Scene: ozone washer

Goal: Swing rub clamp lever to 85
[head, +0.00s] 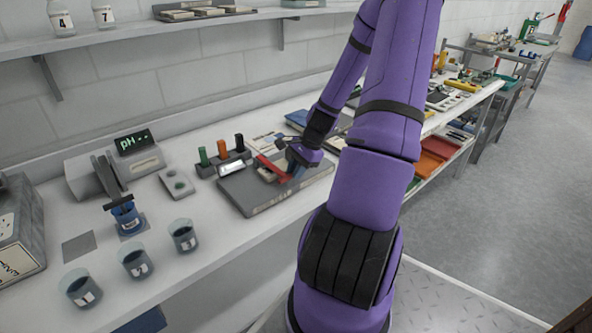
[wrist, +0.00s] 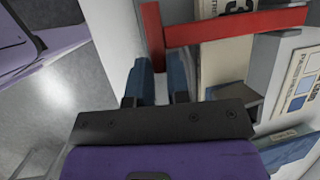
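The red clamp lever (head: 270,169) shows as a bar on the grey base (head: 240,196) on the bench. In the wrist view the red lever (wrist: 235,26) runs across the top, with a short red upright at its left end. My gripper (head: 297,160) is low over the base at the lever, partly hidden by its own wrist. In the wrist view the blue fingers of my gripper (wrist: 160,66) stand a little apart, with the lower end of the red upright between their tips. I cannot tell whether they press on it.
A rack with green, orange and black handles (head: 223,158) stands left of the base. A pH display (head: 134,142) and several labelled cups (head: 136,263) are further left. A blue book (head: 298,119) lies behind. Printed cards lie close to the lever.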

